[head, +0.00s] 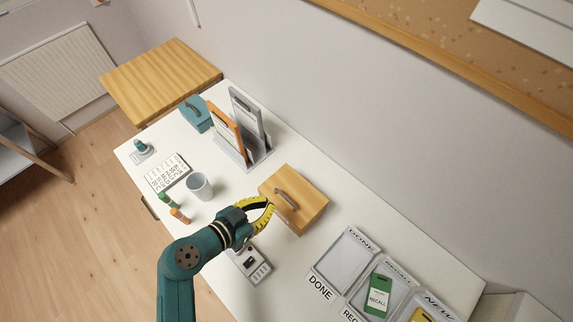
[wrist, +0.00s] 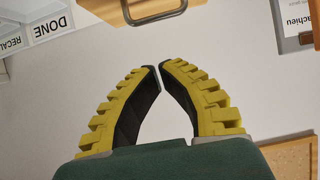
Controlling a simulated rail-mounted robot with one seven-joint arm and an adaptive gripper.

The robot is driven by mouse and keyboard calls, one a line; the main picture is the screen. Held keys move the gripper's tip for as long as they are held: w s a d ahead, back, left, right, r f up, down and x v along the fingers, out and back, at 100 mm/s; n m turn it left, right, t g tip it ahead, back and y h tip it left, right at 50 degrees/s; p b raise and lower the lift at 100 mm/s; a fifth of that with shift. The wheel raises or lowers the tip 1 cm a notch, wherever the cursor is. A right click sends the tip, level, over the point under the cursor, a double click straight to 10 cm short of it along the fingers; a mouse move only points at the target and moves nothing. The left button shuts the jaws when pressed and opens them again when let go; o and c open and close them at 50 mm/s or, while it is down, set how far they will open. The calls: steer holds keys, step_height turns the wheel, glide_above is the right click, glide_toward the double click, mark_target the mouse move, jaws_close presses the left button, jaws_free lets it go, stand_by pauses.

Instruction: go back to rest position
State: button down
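My gripper (head: 270,207) is above the white desk, just in front of the wooden box with a grey handle (head: 305,198) in the head view. In the wrist view its two yellow ribbed fingers (wrist: 159,65) lean together, with their tips almost meeting and nothing between them. The wooden box and its handle show at the top edge of the wrist view (wrist: 170,12), beyond the fingertips and apart from them. My teal arm reaches in from the bottom of the head view.
The white desk (head: 215,226) carries a grey cup (head: 199,187), a keypad-like calendar (head: 168,173), a file holder (head: 262,151), a teal box (head: 197,114) and a small device (head: 257,268). Labelled trays (head: 345,258) stand at the right. A wall runs behind the desk.

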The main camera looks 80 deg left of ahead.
steer(key=w+d+r+m+t+h, duration=0.25)
steer(key=w+d+r+m, duration=0.4)
steer(key=w, duration=0.35)
steer(key=w+d+r+m+t+h, duration=0.2)
steer(key=w+d+r+m+h, duration=0.4)
steer(key=w, duration=0.5)
steer(key=w+d+r+m+t+h, duration=0.1)
steer(key=w+d+r+m, duration=0.15)
steer(key=d+r, duration=0.65)
steer(key=w+d+r+m+t+h, duration=0.1)
steer(key=w+d+r+t, duration=0.15)
steer(key=d+r, duration=0.65)
steer(key=s+d+r+n+t, duration=0.2)
steer(key=d+r+n+t, duration=0.1)
steer(key=d+r, duration=0.55)
steer(key=a+r+n+y+p, duration=0.1)
steer(key=a+r+n+p, duration=0.1)
steer(key=r+p, duration=1.1)
steer(key=a+r+n+y+p, duration=0.2)
steer(key=a+r+n+p, duration=0.1)
steer(key=r+p, duration=0.9)
step_height(320, 180, up, 4)
steer(key=shift+s+a+f+n+t+p, duration=0.15)
steer(key=shift+s+a+n+t+p, duration=0.15)
steer(key=shift+s+n+t+p, duration=0.1)
